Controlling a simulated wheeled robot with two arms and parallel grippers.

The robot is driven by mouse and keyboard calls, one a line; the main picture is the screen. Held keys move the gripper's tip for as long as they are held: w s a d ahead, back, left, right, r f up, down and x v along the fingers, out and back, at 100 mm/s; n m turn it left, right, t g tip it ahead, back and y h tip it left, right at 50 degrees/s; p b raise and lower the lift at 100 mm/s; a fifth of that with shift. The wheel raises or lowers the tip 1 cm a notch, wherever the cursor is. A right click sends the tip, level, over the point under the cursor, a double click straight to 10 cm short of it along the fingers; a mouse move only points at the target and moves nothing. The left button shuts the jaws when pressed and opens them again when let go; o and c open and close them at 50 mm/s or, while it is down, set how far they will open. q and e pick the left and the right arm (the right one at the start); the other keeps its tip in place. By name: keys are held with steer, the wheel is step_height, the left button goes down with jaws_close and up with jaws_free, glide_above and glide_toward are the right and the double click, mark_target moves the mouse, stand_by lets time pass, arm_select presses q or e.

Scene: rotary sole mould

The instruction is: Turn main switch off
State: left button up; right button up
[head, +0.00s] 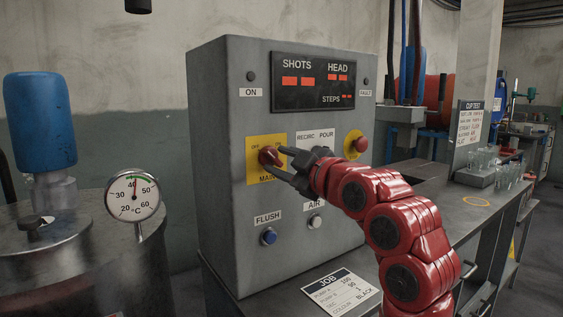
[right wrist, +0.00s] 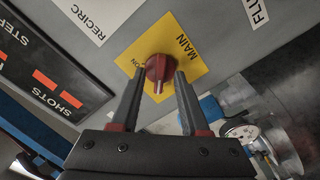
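The main switch (head: 269,156) is a red rotary knob on a yellow plate marked MAIN, on the front of the grey control cabinet (head: 226,90). My right gripper (head: 276,161) is at the knob with one finger on either side, partly covering the plate. In the right wrist view the red knob (right wrist: 159,69) lies between the spread fingertips (right wrist: 161,76), its white mark pointing toward the gripper. The fingers look apart, with the knob between them; contact is hard to tell. The ON label shows at the knob's side. My left gripper is out of view.
A red button (head: 360,145) on yellow is right of my gripper. A blue FLUSH button (head: 268,236) and a pale AIR button (head: 315,221) lie below. A temperature gauge (head: 133,195) and metal tank stand left. A JOB card (head: 341,291) lies in front.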

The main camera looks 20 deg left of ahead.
steer(key=p+v, duration=0.1)
steer(key=v, duration=1.6)
steer(key=shift+s, duration=0.2)
steer(key=shift+d, duration=0.15)
